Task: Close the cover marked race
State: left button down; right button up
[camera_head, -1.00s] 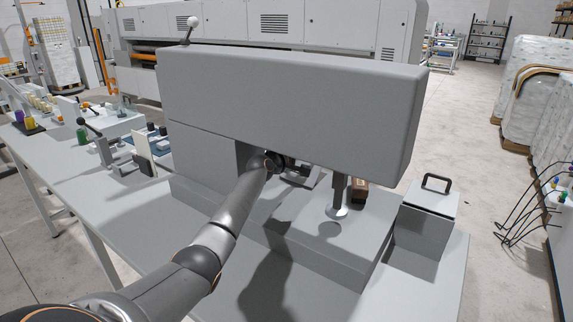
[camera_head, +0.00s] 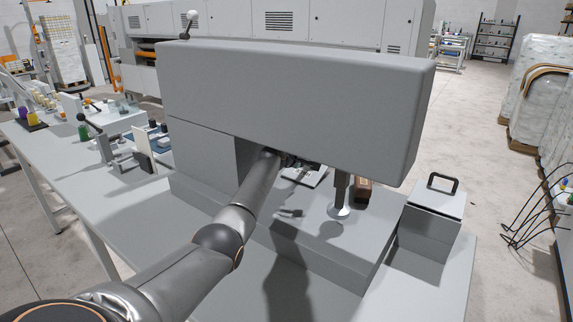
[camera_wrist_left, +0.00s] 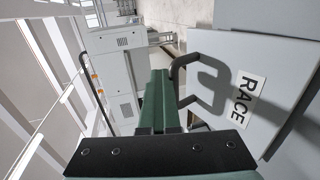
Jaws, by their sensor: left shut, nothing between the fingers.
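The cover marked RACE shows in the left wrist view as a flat grey panel (camera_wrist_left: 222,62) with a white label and a dark bar handle (camera_wrist_left: 180,72). My left gripper (camera_wrist_left: 160,78) has green fingers, shut and empty. Its tips appear close beside the handle; I cannot tell whether they touch it. In the head view my left arm reaches under the machine's overhanging head, and the gripper is mostly hidden there. A light plate (camera_head: 306,176) shows just beyond it; I cannot tell whether this is the cover. My right gripper is out of view.
The big grey machine head (camera_head: 295,105) overhangs the arm. A presser foot (camera_head: 339,210) and a brown block (camera_head: 363,190) stand to the right. A grey box (camera_head: 425,235) with a black handle stands at the bench's right end. Small items crowd the bench at left.

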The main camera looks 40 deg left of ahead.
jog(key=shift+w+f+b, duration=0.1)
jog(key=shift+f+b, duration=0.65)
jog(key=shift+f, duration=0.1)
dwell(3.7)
